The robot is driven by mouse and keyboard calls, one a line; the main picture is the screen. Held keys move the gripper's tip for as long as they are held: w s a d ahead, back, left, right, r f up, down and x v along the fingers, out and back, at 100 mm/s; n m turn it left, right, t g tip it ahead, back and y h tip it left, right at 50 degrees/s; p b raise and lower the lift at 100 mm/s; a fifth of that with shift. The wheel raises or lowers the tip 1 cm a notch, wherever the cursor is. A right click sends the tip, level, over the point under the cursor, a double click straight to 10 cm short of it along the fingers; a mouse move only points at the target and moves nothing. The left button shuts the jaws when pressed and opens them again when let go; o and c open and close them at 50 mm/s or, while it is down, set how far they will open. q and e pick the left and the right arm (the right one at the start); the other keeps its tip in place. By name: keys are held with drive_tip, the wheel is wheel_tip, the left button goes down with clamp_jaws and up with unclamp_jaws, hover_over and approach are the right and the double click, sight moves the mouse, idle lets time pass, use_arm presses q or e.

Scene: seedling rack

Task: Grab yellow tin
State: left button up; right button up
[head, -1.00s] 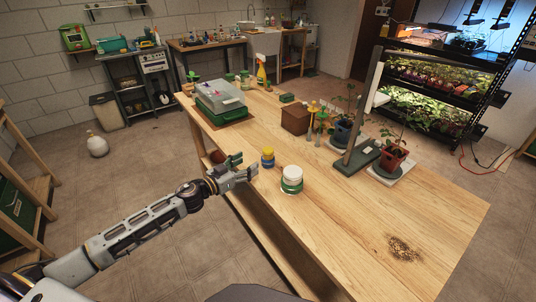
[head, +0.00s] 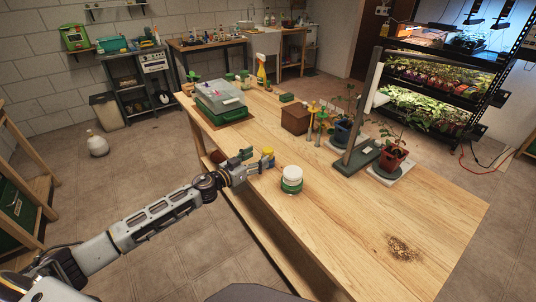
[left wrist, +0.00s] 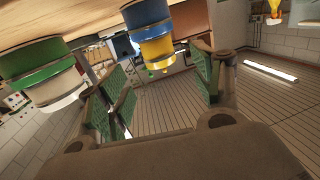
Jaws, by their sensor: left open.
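The yellow tin (head: 267,152), with a blue band, stands near the left edge of the wooden table. My left gripper (head: 256,163) is right beside it at table-edge height, and its fingers hide part of the tin's lower body. In the left wrist view, the tin (left wrist: 150,35) appears inverted, just ahead of the gap between my open fingers (left wrist: 165,85). Nothing is visibly held. My right gripper is not in view.
A white-and-green tub (head: 291,180) stands close to the right of the tin; it also shows in the left wrist view (left wrist: 42,72). A brown box (head: 295,118) and potted plants stand farther back. The table's front right is mostly clear apart from spilled soil (head: 403,248).

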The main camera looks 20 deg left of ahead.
sight(264, 153)
use_arm(q)
drive_tip(key=shift+w, duration=0.1)
drive_tip(key=shift+w+d, duration=0.1)
idle(0.4)
drive_tip(key=shift+w+d, duration=0.25)
drive_tip(key=shift+w, duration=0.3)
drive_tip(key=shift+x, duration=1.4)
drive_tip(key=shift+w+d+f, duration=0.1)
drive_tip(key=shift+w+d, duration=0.1)
drive_tip(key=shift+w, duration=0.25)
drive_tip(key=c, duration=1.1)
